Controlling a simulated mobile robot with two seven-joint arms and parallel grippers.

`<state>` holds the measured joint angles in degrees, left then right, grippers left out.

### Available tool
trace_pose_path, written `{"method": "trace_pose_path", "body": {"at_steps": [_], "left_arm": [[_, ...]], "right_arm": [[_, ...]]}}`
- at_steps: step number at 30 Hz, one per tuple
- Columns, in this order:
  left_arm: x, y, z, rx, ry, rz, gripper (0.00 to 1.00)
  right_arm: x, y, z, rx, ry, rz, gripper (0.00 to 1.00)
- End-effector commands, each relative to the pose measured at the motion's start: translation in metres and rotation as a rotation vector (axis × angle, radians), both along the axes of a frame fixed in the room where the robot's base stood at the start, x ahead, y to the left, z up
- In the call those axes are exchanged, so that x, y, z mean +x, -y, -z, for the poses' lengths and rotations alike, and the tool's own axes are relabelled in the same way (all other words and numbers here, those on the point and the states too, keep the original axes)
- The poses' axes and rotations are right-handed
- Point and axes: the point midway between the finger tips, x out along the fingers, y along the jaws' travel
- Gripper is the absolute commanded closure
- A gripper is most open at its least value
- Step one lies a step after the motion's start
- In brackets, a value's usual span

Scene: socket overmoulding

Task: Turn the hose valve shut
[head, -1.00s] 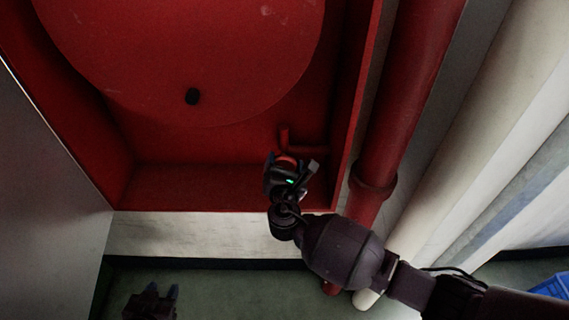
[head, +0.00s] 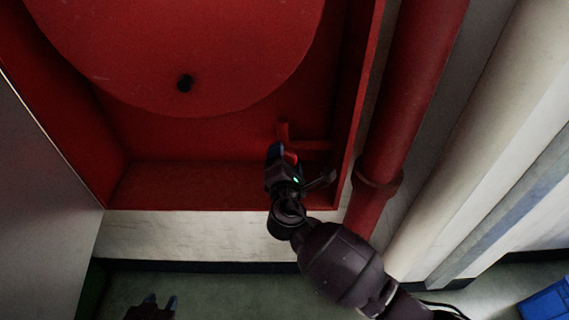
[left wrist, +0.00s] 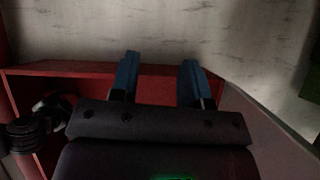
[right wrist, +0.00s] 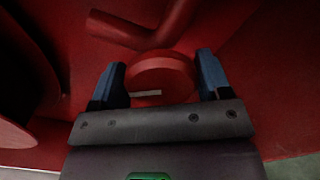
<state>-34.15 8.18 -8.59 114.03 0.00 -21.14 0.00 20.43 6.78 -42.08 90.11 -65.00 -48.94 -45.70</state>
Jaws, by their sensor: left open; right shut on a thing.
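The hose valve is a round red handwheel (right wrist: 160,75) on a bent red pipe (right wrist: 140,33) inside a red cabinet. In the right wrist view the wheel sits between the two blue-tipped fingers of my right gripper (right wrist: 162,82), which is shut on it. In the head view my right gripper (head: 283,157) reaches into the cabinet's lower right corner and hides most of the wheel; the pipe (head: 284,133) shows just above. My left gripper (left wrist: 160,78) is open and empty. In the head view it (head: 157,305) shows low at the left, away from the valve.
A red standing pipe (head: 410,95) and pale pipes (head: 480,140) stand at the right. A grey panel (head: 45,210) is at the left. A blue crate (head: 548,303) stands low right.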

Motion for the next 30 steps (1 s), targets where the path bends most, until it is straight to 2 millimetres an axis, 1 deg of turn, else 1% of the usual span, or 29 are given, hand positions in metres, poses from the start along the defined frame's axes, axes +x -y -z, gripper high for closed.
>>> {"method": "trace_pose_path", "body": {"at_steps": [1,3,12,15,21,30], "left_arm": [[-0.002,0.0,0.009,0.0,-0.007,0.0,0.57],[-0.003,0.0,0.016,0.0,-0.013,0.0,0.57],[-0.012,0.0,0.042,0.0,-0.044,-0.001,0.57],[-0.015,-0.001,0.048,0.0,-0.054,-0.003,0.57],[-0.012,0.001,0.046,0.0,-0.046,-0.001,0.57],[-0.001,0.003,0.044,-0.001,-0.028,0.007,0.57]], "right_arm": [[0.0,0.0,0.005,0.049,-0.004,0.003,0.53],[0.0,0.001,0.006,0.116,-0.004,0.003,0.53],[0.0,0.001,0.007,0.374,-0.004,0.003,0.53],[0.0,0.002,0.007,0.444,-0.004,0.004,0.53],[0.0,0.002,0.006,0.547,-0.004,0.004,0.53],[0.0,0.002,0.004,0.615,-0.001,0.002,0.53]]}}
